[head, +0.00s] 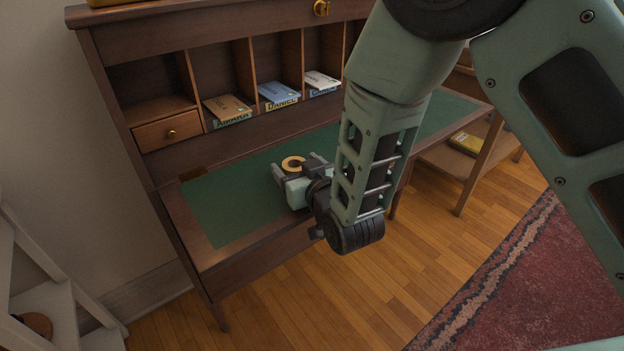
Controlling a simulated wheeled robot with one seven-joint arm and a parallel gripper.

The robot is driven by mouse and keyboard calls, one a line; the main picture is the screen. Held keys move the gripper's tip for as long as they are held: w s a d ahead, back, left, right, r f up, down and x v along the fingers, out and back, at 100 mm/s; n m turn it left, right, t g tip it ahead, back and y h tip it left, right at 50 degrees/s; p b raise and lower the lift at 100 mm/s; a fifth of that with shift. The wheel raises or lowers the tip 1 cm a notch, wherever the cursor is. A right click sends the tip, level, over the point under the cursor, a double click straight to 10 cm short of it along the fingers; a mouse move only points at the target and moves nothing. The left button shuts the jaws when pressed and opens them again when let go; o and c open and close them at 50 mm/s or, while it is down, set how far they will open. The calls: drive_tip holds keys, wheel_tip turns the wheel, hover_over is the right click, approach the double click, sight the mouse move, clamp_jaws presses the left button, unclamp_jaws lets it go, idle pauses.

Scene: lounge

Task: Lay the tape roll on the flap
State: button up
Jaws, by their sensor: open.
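The tape roll (292,163) is a small tan ring with a dark centre. It shows at the far side of my gripper, over the green surface of the desk flap (222,204). The flap is folded down, a wooden board with a green inlay. My gripper (298,168) is open, low over the middle of the flap, with its fingers near the roll. I cannot tell whether the fingers touch the roll. The gripper body and my arm hide part of the flap.
Pigeonholes behind the flap hold envelopes with name labels (280,94). A small drawer (168,131) is shut at the left. A yellow item (466,143) lies on a low wooden shelf at the right. The flap's left part is clear.

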drive_tip(key=v, duration=1)
drive_tip(key=shift+s, duration=0.2)
